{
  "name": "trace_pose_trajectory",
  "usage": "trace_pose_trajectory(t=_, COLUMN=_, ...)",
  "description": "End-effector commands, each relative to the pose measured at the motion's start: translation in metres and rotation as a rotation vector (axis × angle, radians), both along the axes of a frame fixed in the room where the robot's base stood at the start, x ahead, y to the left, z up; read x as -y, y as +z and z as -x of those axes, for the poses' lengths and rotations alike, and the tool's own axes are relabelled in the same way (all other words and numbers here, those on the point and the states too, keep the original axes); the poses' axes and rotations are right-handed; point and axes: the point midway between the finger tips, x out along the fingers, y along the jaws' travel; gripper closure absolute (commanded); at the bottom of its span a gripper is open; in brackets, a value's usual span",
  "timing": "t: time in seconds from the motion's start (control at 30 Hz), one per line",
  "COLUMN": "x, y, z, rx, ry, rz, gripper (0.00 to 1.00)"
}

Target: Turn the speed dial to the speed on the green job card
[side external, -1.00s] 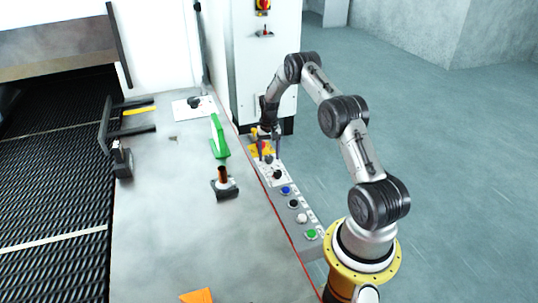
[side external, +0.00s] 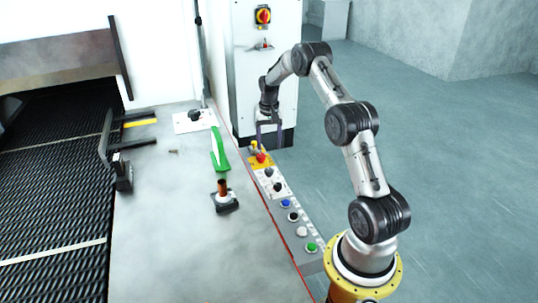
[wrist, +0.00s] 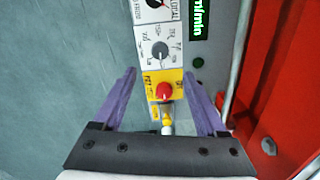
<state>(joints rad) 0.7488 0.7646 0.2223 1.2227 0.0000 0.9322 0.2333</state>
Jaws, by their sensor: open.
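In the wrist view a grey dial (wrist: 160,50) sits on a white plate with numbers around it; it looks like the speed dial, and its pointer is too small to read. It shows in the side view as the dark knob (side external: 268,172) nearest the red button. My gripper (side external: 269,146) is open and empty, raised above the far end of the control strip. In the wrist view its two purple fingers (wrist: 160,73) stand apart, clear of the dial. A green upright piece (side external: 219,148) on the metal table may be the job card; no writing is legible on it.
A red stop button (wrist: 165,90) on a yellow plate lies beside the dial, between my fingers in the wrist view. A black selector (wrist: 155,4) marked LOCAL is beyond it. Several coloured buttons (side external: 294,217) line the strip.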

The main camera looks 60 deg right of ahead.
Motion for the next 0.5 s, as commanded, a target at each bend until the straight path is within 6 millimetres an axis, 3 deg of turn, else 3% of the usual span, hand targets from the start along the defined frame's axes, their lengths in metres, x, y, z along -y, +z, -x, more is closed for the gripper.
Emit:
trace_pose_trajectory(t=0.2, x=0.0, y=0.021, z=0.0, rx=0.001, ry=0.0, rz=0.001, gripper=0.26)
trace_pose_trajectory(t=0.5, x=0.0, y=0.024, z=0.0, rx=0.0, ry=0.0, rz=0.0, gripper=0.26)
